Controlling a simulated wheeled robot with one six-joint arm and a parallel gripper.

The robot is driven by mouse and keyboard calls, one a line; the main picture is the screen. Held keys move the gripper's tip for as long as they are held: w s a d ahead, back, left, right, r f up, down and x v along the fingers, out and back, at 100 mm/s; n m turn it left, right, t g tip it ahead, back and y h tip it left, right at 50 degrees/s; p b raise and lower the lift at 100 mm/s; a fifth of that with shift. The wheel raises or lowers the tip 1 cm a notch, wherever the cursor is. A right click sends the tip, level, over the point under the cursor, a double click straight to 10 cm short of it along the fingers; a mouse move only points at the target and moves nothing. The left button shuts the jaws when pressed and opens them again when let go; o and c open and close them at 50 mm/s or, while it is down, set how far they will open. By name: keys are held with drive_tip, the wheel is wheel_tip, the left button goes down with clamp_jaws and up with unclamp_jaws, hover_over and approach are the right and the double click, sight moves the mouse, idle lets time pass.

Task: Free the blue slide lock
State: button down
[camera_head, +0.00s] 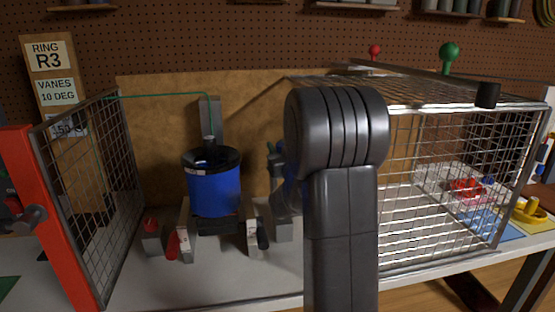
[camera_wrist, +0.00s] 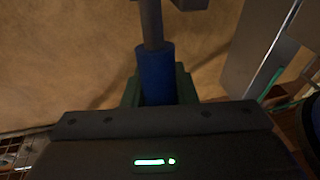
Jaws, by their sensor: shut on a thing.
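The blue slide lock shows in the wrist view as an upright blue sleeve (camera_wrist: 155,68) with a grey rod coming out of its far end. My gripper (camera_wrist: 158,92) is shut on this sleeve, with a greenish finger on each side. In the head view my own arm link covers most of this spot. Only a small dark-blue part shows at the link's left edge, and I cannot tell whether it is the lock. Whether the lock has slid is not clear.
A blue cylinder with a black rim (camera_head: 215,188) stands left of my arm among small clamps. An open mesh door with a red edge (camera_head: 62,215) is at left. A wire cage (camera_head: 440,190) fills the right. A tan board (camera_head: 150,140) stands behind.

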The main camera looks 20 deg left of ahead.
drive_tip(key=shift+s+d+f+b, duration=0.1)
drive_tip(key=shift+s+f+b, duration=0.05)
drive_tip(key=shift+b, duration=0.55)
drive_tip(key=shift+y, duration=0.3)
drive_tip(key=shift+r, duration=0.2)
drive_tip(key=c, duration=1.2)
unclamp_jaws()
drive_tip(key=shift+o, duration=0.2)
wheel_tip(320, 180, up, 10)
drive_tip(key=shift+f, duration=0.1)
